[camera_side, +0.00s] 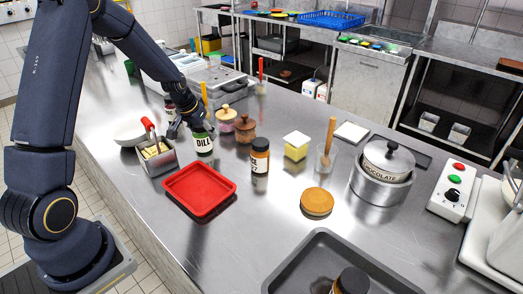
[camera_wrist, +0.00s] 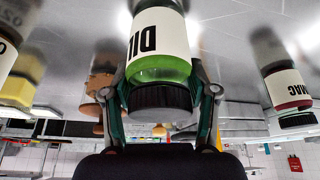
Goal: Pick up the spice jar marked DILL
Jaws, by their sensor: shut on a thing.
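The DILL jar (camera_side: 204,143) has a green body, a white label and a dark lid. In the side view it is upright at the counter's left part, right of a metal bin. My gripper (camera_side: 190,124) is around its top from above and partly hides the lid.
A red tray (camera_side: 200,188) lies in front. The metal bin (camera_side: 158,160) holds a red-handled tool beside a white bowl (camera_side: 130,132). Wooden-lidded pots (camera_side: 245,130) and an amber jar (camera_side: 260,157) stand to the right. A jar ending in MAC (camera_wrist: 286,86) shows in the wrist view.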

